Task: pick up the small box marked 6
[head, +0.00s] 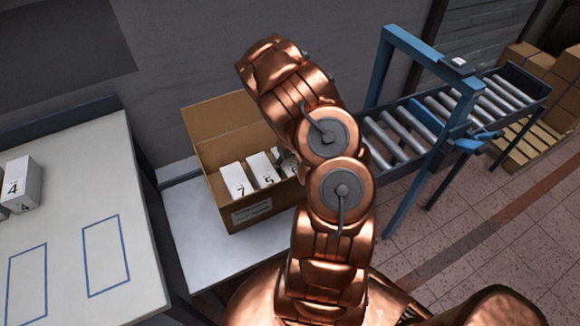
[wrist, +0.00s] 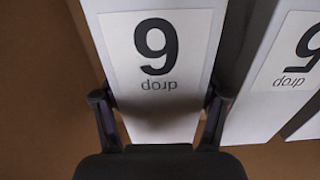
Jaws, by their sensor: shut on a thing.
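The small white box marked 6 (wrist: 152,110) fills the middle of the wrist view, its label upside down there. My gripper (wrist: 160,98) is shut on it, with one dark finger against each side near the label's lower edge. In the head view this box (head: 291,168) shows only in part, inside the open cardboard carton (head: 228,195). It stands beside the box marked 5 (head: 263,169). My copper arm hides most of it and the gripper there.
The box marked 7 (head: 235,181) stands left of the 5 in the carton. The carton sits on a pale bench (head: 205,262). At left is a white table (head: 75,180) with blue outlines and a box marked 4 (head: 20,183). A roller conveyor (head: 400,133) stands at right.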

